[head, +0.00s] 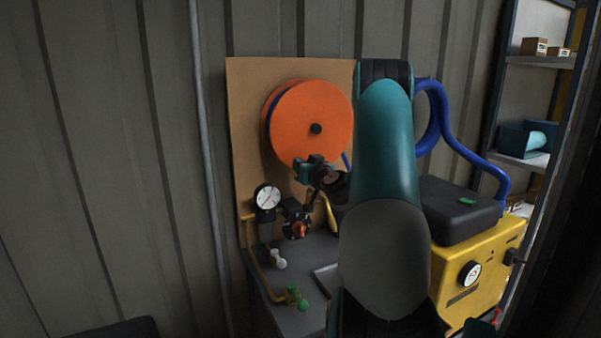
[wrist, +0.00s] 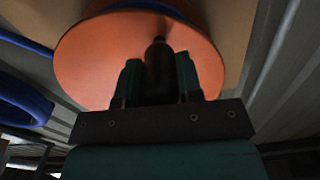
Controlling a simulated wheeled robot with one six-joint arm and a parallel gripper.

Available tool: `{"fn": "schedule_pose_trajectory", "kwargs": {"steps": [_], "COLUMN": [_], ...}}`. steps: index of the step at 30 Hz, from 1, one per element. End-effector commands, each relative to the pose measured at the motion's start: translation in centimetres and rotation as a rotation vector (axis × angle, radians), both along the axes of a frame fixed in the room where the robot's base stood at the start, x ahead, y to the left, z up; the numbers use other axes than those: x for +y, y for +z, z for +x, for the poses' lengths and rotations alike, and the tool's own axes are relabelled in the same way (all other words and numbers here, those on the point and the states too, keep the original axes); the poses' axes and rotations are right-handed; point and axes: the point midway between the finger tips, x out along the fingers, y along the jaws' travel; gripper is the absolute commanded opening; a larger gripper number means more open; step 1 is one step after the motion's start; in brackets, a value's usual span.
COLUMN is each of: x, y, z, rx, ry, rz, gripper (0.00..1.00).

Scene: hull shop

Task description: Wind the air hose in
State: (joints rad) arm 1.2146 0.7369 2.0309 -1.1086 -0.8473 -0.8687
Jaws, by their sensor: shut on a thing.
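The hose reel (head: 312,122) is an orange disc on a tan upright board, with a dark hub at its middle. Blue air hose (head: 271,117) shows behind the disc at its left edge. My gripper (head: 305,168) is at the lower part of the disc, in front of it. In the wrist view my gripper (wrist: 160,80) is shut on a dark upright handle (wrist: 159,65) between its two teal fingers, against the reel's orange face (wrist: 95,60). Where the handle joins the disc is partly hidden by the fingers.
A pressure gauge (head: 267,197), yellow pipe and small valves stand below the reel on a grey bench (head: 290,315). A yellow machine (head: 480,275) with a blue hose loop (head: 468,155) stands right. Shelves (head: 540,60) are at the far right. My arm hides the middle.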

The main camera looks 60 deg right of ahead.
Motion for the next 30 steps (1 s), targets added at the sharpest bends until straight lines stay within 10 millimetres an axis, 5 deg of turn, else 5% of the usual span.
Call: {"fn": "schedule_pose_trajectory", "kwargs": {"steps": [15, 16, 19, 30], "x": [1.01, 1.02, 0.99, 1.17], "y": [0.96, 0.96, 0.93, 0.59], "z": [0.71, 0.72, 0.70, -0.03], "rx": [-0.007, -0.007, -0.006, -0.005], "ry": [0.003, 0.004, 0.004, -0.001], "rz": [0.003, 0.003, 0.003, 0.005], "gripper": [0.00, 0.38, 0.59, 0.59]}}
